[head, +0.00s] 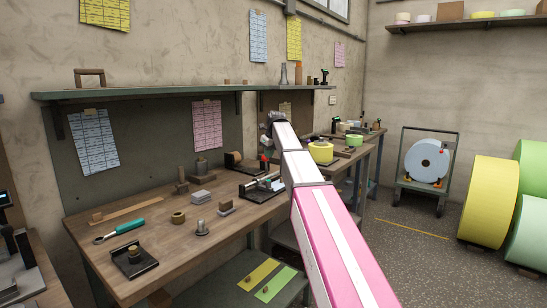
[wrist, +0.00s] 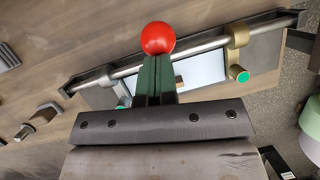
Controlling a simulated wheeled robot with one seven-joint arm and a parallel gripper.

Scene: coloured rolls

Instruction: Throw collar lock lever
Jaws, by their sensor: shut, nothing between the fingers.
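The shaft fixture shows in the wrist view as a steel bar (wrist: 205,45) over a pale plate in a dark frame. A red ball knob (wrist: 157,38), likely the lever's end, sits in front of the bar, and its stem is hidden. A brass collar (wrist: 238,36) with a green-tipped stub (wrist: 239,74) is on the bar to the right. My gripper (wrist: 157,58) has its dark green fingers shut and empty, tips at the ball's lower edge; I cannot tell whether they touch.
The wooden bench (head: 150,220) holds a teal-handled tool (head: 128,226), a black stand (head: 133,262) and several small blocks. A green shelf (head: 180,93) runs above it. A second bench with a yellow roll (head: 320,152) stands behind my arm. Large rolls (head: 487,200) stand at right.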

